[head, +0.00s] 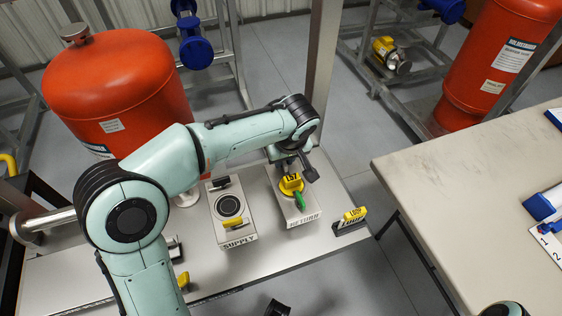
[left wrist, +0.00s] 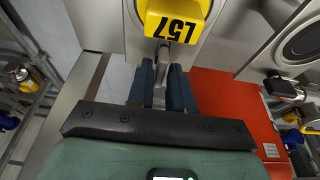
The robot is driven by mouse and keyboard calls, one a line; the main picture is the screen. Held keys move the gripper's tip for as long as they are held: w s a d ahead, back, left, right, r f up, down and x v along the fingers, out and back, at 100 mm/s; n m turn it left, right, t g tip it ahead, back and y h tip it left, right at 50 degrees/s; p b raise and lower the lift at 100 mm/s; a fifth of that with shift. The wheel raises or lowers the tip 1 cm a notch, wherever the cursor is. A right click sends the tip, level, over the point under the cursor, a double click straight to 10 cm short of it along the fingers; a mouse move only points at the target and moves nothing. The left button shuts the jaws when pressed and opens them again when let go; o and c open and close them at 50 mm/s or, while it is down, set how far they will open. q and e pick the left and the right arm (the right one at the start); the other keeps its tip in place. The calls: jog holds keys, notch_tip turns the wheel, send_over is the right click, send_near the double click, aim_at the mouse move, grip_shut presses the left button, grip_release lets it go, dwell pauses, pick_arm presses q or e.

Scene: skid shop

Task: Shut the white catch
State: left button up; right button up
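No catch that I can make out as white shows clearly in either view. My left gripper (head: 297,168) is at the far end of the RETURN box (head: 305,212), by the yellow L57 tag (head: 290,184) and a green handle (head: 300,201). In the left wrist view the two dark blue fingers (left wrist: 161,88) point at the box just below the L57 tag (left wrist: 172,22). A narrow grey metal piece (left wrist: 161,56) shows in the small gap between them. I cannot tell whether they grip it. My right gripper is not clearly seen.
The SUPPLY box (head: 231,212), with a black round dial and yellow handle, stands left of the RETURN box on the pale bench (head: 185,230). A yellow LOOP sign (head: 353,215) stands right. A red tank (head: 118,88) is behind my left arm. A separate table (head: 470,190) is at right.

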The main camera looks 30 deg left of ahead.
pick_arm(q)
jog(key=shift+o, duration=0.6)
jog(key=shift+r+p, duration=2.55)
jog(key=shift+r, duration=1.05)
pick_arm(e)
jog(key=r, duration=0.1)
jog(key=w+r, duration=0.1)
jog(key=r, duration=0.3)
jog(key=shift+w+r, duration=0.1)
jog(key=shift+w, duration=0.2)
pick_arm(q)
jog(key=m, duration=0.2)
jog(key=shift+r+m+t+h, duration=0.15)
jog(key=shift+m+t+h, duration=0.15)
jog(key=shift+m, duration=0.1)
jog(key=m+h, duration=0.1)
jog(key=m, duration=0.3)
jog(key=shift+r+p, duration=0.2)
jog(key=shift+p, duration=0.1)
pick_arm(e)
jog(key=shift+w+r, duration=0.1)
jog(key=shift+r, duration=0.25)
